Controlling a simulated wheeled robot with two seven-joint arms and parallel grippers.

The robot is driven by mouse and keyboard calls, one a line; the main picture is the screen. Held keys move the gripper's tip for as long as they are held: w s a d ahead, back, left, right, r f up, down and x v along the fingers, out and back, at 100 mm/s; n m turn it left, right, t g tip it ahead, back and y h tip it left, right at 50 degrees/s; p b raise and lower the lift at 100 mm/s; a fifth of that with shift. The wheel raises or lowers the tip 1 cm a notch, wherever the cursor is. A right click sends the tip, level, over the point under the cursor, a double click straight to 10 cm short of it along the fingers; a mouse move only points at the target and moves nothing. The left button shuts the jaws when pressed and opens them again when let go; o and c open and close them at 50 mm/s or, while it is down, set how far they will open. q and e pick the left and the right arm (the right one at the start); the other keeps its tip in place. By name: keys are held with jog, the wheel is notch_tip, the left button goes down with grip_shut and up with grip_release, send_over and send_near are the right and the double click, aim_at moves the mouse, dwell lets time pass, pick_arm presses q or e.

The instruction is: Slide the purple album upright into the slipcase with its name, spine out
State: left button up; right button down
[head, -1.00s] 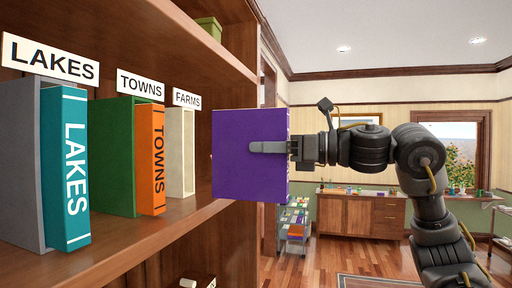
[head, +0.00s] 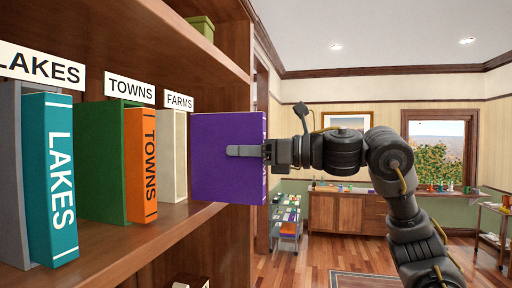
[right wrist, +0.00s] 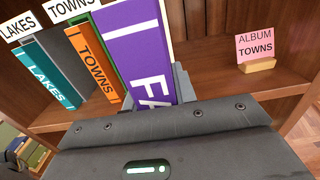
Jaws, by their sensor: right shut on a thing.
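The purple album (head: 213,175) is upright in my right gripper (head: 236,151), one finger lying flat across its near cover. Its spine faces right, away from the shelf. The right wrist view shows the album's spine (right wrist: 140,50) with the letters "FA"; the rest is hidden. The cream slipcase (head: 174,160) stands on the shelf under the sign FARMS (head: 179,101). Its open side faces out and looks empty. In the head view the album's left edge is just right of the slipcase; I cannot tell the depth between them. My left gripper is not in view.
A teal LAKES album (head: 52,180) stands in a grey slipcase (head: 12,180). An orange TOWNS album (head: 140,165) stands in a green slipcase (head: 100,160) beside the cream one. A pink card reading "ALBUM TOWNS" (right wrist: 255,46) stands on the shelf. A green box (head: 200,26) sits above.

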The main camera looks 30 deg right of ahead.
aim_at(205, 149)
jog(key=shift+p+x, duration=0.3)
jog(key=shift+x, duration=0.75)
jog(key=shift+a+r, duration=0.1)
dwell(1.4)
jog(key=shift+w+a+p, duration=0.25)
jog(key=shift+w+p, duration=0.05)
jog(key=x, duration=0.9)
dwell(2.8)
jog(key=shift+s+d, duration=0.15)
dwell(0.4)
jog(key=shift+b+v, duration=0.35)
jog(key=shift+v, duration=0.95)
